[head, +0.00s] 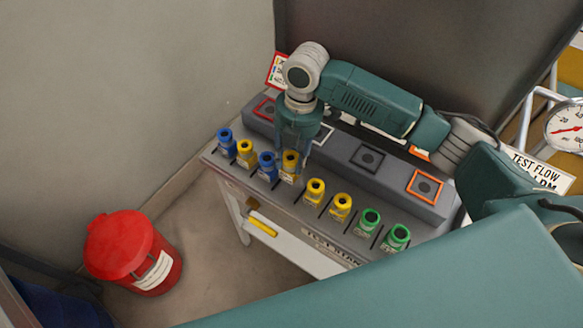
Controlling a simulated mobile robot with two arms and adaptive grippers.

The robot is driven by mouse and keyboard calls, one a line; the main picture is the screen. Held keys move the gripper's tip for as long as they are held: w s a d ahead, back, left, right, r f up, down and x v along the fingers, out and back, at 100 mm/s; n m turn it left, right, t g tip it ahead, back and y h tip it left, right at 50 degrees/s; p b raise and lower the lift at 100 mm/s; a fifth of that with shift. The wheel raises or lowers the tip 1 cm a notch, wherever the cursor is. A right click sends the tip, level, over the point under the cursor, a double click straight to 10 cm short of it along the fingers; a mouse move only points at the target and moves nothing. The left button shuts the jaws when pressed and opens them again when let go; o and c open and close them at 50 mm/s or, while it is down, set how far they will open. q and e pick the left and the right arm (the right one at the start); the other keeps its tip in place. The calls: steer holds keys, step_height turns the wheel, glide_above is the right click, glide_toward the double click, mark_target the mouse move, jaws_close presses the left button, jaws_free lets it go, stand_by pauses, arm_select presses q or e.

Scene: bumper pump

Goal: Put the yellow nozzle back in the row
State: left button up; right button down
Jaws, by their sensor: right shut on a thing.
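My right gripper (296,150) points down at the test stand (322,218) and is shut on a yellow nozzle (291,162). This nozzle is in line with the front row, just right of a blue nozzle (267,165); I cannot tell whether it touches the stand. Left of these are another yellow nozzle (245,152) and a blue nozzle (226,140). To the right stand two yellow nozzles (315,191) and two green nozzles (369,221). My left gripper is out of view.
A raised ledge behind the row carries square framed sockets, one orange (425,185). A pressure gauge (568,127) and test flow sign (537,170) are at right. A red bin (133,252) stands on the floor at left. A yellow handle (262,224) hangs on the stand's front.

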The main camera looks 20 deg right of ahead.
mark_target(291, 172)
steer(key=shift+f, duration=0.85)
step_height(291, 172, down, 3)
steer(key=shift+f+p, duration=0.2)
steer(key=shift+p, duration=0.2)
steer(key=shift+f, duration=0.5)
steer(key=c, duration=1.2)
jaws_free()
steer(key=shift+f, duration=0.1)
arm_select(q)
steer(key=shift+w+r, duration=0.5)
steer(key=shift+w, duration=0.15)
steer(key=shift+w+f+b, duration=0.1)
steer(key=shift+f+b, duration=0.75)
steer(key=shift+b, duration=0.1)
arm_select(e)
steer(key=r, duration=0.4)
steer(key=d+r, duration=0.1)
steer(key=r, duration=0.7)
steer(key=shift+d+r, duration=0.15)
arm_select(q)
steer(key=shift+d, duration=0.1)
